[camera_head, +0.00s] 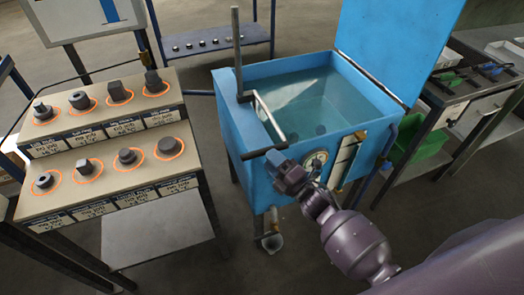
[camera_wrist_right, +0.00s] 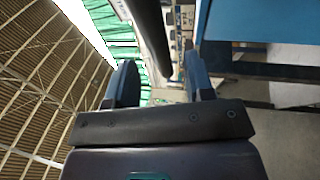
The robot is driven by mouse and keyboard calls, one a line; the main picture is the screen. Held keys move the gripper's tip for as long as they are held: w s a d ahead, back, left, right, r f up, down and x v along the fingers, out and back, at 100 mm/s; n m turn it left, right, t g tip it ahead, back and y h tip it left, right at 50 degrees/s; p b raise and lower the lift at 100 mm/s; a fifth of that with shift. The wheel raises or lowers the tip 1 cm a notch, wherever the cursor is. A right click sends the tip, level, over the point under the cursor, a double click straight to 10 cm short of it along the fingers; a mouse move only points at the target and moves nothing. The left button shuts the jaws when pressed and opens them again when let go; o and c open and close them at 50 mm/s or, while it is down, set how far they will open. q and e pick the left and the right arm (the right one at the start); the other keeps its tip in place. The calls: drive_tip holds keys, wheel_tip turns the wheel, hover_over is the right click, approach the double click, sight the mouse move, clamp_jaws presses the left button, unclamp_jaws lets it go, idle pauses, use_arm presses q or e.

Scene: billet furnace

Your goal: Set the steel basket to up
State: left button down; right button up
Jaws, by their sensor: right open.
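A blue water tank (camera_head: 232,125) stands at the centre with its lid raised. A steel post (camera_head: 236,50) rises at its left side, with a steel arm (camera_head: 268,115) reaching forward to a black grip (camera_head: 262,153) at the tank's front. I cannot make out the steel basket itself; dark shapes (camera_head: 320,130) show under the water. My right gripper (camera_head: 281,168) is just right of the black grip. In the right wrist view the gripper (camera_wrist_right: 160,82) is open, and a dark bar (camera_wrist_right: 147,38) shows between its fingers; contact cannot be told. My left gripper is out of view.
A two-tier rack (camera_head: 95,145) with several labelled steel parts stands at the left. The raised blue lid (camera_head: 395,45) is at the back right. A bench with a green bin (camera_head: 425,145) stands right of the tank. Open floor lies between rack and tank.

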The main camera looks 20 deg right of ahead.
sight(262, 149)
drive_tip(key=shift+x, duration=2.25)
clamp_jaws()
